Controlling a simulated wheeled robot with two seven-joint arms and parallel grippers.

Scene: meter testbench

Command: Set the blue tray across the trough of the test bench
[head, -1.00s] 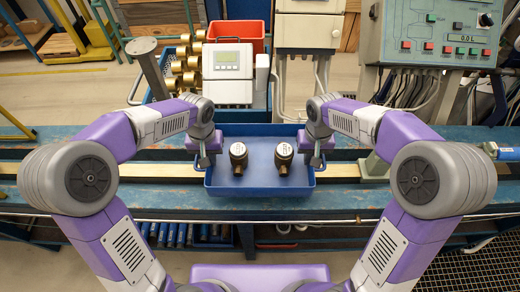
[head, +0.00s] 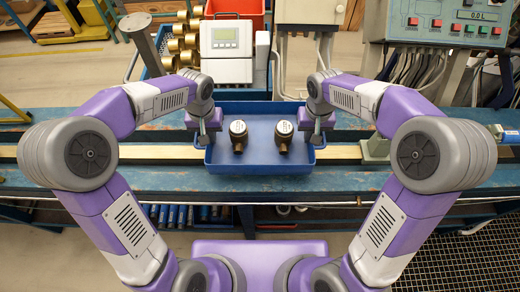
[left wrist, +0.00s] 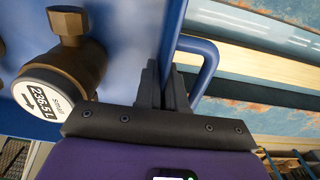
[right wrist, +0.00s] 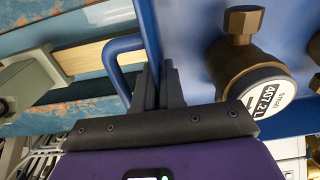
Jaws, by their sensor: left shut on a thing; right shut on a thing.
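The blue tray (head: 260,162) is over the middle of the blue test bench (head: 400,184), spanning the trough (head: 165,152) with its tan strip. I cannot tell whether it rests or hangs just above. Two brass water meters with white dials stand in it, a left one (head: 239,136) and a right one (head: 284,135). My left gripper (head: 205,138) is shut on the tray's left side by its handle (left wrist: 207,70). My right gripper (head: 316,136) is shut on the right side by its handle (right wrist: 118,60). The wrist views show both meters close beside the fingers.
Behind the bench stand a crate (head: 150,90) of brass fittings, a grey-white meter box (head: 226,52) and a control panel (head: 445,22). A grey-green clamp block (head: 376,148) sits on the trough to the right. The bench left of the tray is clear.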

